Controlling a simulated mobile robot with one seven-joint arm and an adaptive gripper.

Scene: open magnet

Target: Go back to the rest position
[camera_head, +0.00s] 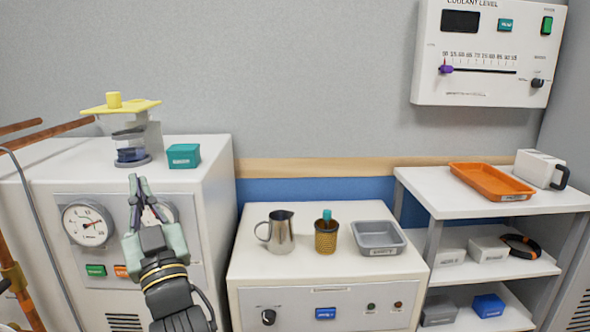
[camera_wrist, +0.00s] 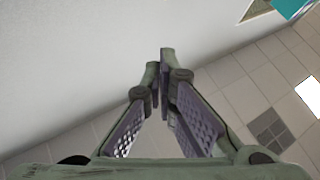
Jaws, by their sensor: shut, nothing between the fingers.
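My gripper (camera_head: 136,186) is raised at the left of the head view, with its fingers pointing up, in front of the left white cabinet (camera_head: 222,215). It covers part of the right gauge (camera_head: 168,212) on that cabinet's face. In the wrist view my gripper (camera_wrist: 165,58) has its fingertips together and nothing between them. Pale wall and tiled ceiling show behind the fingers there.
A yellow-topped device (camera_head: 122,107) and a teal box (camera_head: 184,155) stand on the left cabinet. A metal pitcher (camera_head: 281,233), a brown cup (camera_head: 326,238) and a grey tray (camera_head: 379,252) stand on the middle cabinet (camera_head: 300,268). An orange tray (camera_head: 492,182) lies on the right shelf.

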